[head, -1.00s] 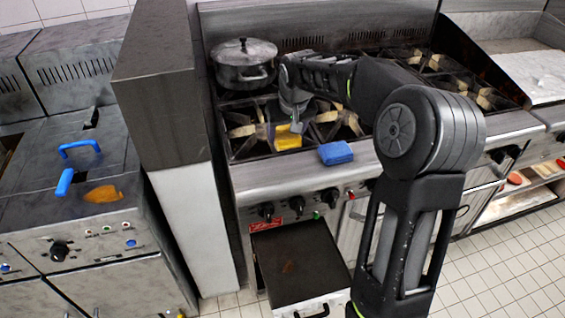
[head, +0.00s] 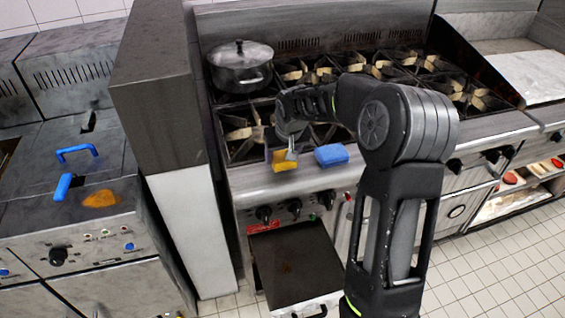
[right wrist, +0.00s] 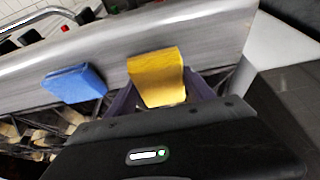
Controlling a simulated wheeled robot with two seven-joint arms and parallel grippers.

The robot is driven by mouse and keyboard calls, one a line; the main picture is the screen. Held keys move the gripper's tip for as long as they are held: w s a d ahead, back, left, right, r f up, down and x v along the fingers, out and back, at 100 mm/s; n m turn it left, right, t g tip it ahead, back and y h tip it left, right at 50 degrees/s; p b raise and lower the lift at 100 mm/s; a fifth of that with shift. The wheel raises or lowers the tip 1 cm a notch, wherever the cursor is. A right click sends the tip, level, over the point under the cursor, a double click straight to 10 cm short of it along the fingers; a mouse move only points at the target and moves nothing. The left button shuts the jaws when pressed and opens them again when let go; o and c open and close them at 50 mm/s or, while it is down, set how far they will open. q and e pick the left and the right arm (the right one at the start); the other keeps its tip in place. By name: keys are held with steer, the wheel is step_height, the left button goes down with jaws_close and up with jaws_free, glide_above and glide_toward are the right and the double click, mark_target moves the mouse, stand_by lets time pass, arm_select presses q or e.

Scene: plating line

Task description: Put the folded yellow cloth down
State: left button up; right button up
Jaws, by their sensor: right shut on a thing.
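The folded yellow cloth (head: 284,161) is at the stove's front ledge (head: 250,183), just left of a blue folded cloth or sponge (head: 332,155). My right gripper (head: 291,153) is shut on the yellow cloth from above. In the right wrist view, the yellow cloth (right wrist: 157,75) sticks out from between the fingers, over the grey metal ledge (right wrist: 205,45), with the blue piece (right wrist: 73,83) beside it. I cannot tell whether the yellow cloth touches the ledge. My left gripper is not in view.
A lidded pot (head: 240,66) stands on the back left burner. Burner grates (head: 242,133) lie behind the ledge, and knobs (head: 295,207) sit below it. A tall dark-topped pillar (head: 157,95) stands left of the stove. An orange stain or patch (head: 101,198) is on the left unit.

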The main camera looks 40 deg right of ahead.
step_height(320, 180, down, 3)
steer(key=shift+f+p, duration=0.15)
steer(key=shift+p, duration=0.15)
steer(key=shift+f, duration=0.2)
steer(key=o, duration=1.4)
steer(key=shift+c, duration=0.2)
